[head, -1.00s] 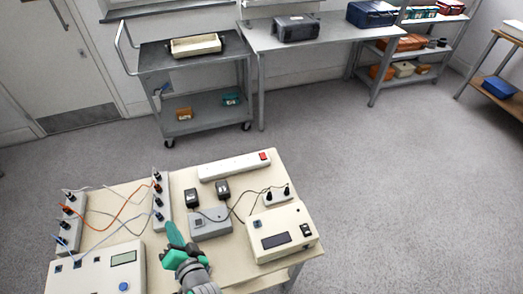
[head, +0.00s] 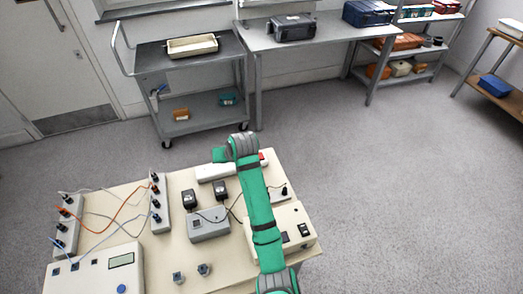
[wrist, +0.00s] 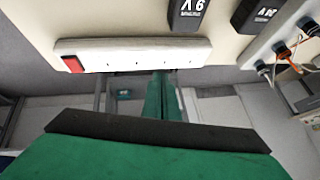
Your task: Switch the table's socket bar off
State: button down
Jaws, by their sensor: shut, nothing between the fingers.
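The socket bar (head: 212,173) is a long white strip at the back edge of the table (head: 165,262), partly behind my arm. Its red switch (head: 264,158) is at its right end and shows just right of my arm. In the wrist view the bar (wrist: 140,54) is whole and turned round, with the red switch (wrist: 73,64) at its left end. I cannot tell which way the switch is tipped. My gripper (head: 220,155) is shut and empty, near the bar's far side and left of the switch. Its green body fills the bottom of the wrist view. No contact with the bar shows.
Two black adapters (head: 190,199) and a grey box (head: 208,226) stand in front of the bar. A beige instrument (head: 290,222) is partly behind my arm. Terminal strips (head: 158,212) with wires are at left. A trolley (head: 190,85) stands behind, with floor between.

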jog(key=w+d+r+g+h, duration=0.1)
jog(key=w+d+r, duration=0.1)
jog(key=d+r, duration=0.2)
jog(key=w+d+r+g+h, duration=0.1)
jog(key=d+r, duration=0.4)
jog(key=d, duration=0.5)
jog(key=shift+w+d+n+h, duration=0.2)
jog(key=shift+w+n+h, duration=0.2)
jog(key=shift+w, duration=0.35)
jog(key=x, duration=1.3)
jog(key=shift+s+f, duration=0.25)
jog(key=shift+f, duration=0.25)
jog(key=shift+f, duration=0.1)
